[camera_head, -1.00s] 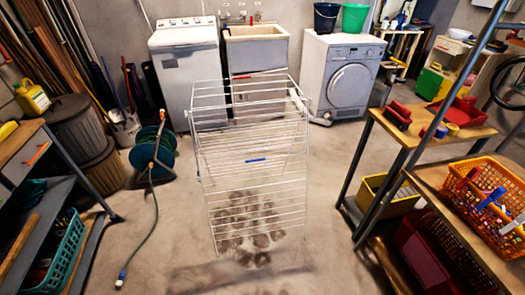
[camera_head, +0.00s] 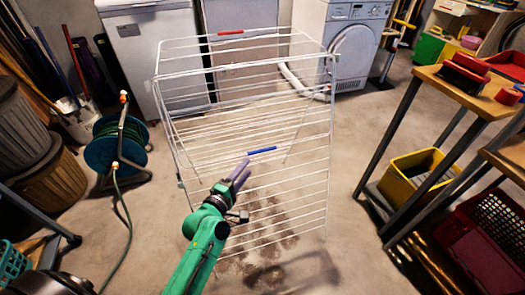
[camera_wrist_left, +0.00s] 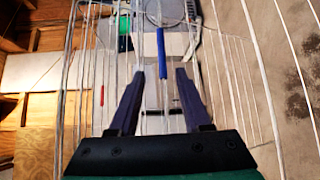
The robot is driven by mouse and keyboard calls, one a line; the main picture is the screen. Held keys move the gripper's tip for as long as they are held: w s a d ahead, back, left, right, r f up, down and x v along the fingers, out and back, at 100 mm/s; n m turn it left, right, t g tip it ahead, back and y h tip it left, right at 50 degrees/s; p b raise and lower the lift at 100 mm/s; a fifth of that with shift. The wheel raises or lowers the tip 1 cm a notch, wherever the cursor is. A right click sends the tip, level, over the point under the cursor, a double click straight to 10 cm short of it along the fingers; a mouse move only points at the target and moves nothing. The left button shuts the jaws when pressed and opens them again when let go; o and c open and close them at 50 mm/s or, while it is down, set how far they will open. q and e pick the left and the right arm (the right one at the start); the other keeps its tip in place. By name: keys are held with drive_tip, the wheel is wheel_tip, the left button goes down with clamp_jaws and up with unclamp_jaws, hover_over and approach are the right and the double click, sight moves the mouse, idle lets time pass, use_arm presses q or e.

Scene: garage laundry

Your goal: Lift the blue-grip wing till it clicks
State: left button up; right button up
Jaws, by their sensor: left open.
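The white wire drying rack (camera_head: 331,100) stands on the floor ahead of me. The blue grip (camera_head: 262,150) sits on a bar on its near side, above a near panel of bars. A red grip (camera_head: 231,32) is on the far top bar. My left gripper (camera_head: 243,168) reaches up from below, its fingertips just left of and below the blue grip. In the left wrist view the dark fingers (camera_wrist_left: 160,74) are apart, with the blue grip (camera_wrist_left: 162,53) beyond the gap between their tips. I see no contact with it. My right gripper is not in view.
A hose reel (camera_head: 117,145) stands left of the rack. A wooden-topped workbench (camera_head: 455,88) with a yellow bin (camera_head: 415,172) below is on the right. Floor between rack and bench is clear.

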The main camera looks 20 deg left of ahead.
sight(260, 151)
use_arm(q)
drive_tip(key=x, duration=0.3)
drive_tip(key=b+x, duration=0.1)
drive_tip(key=x, duration=0.6)
drive_tip(key=shift+w+f+b, duration=0.15)
drive_tip(key=shift+f+b, duration=0.15)
drive_tip(key=shift+b, duration=0.05)
drive_tip(key=shift+w, duration=0.35)
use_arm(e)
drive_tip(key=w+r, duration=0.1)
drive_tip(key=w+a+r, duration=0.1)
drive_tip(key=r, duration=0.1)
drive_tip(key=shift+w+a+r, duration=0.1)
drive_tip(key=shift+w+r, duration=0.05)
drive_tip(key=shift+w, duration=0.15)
use_arm(q)
drive_tip(key=shift+c, duration=0.2)
clamp_jaws()
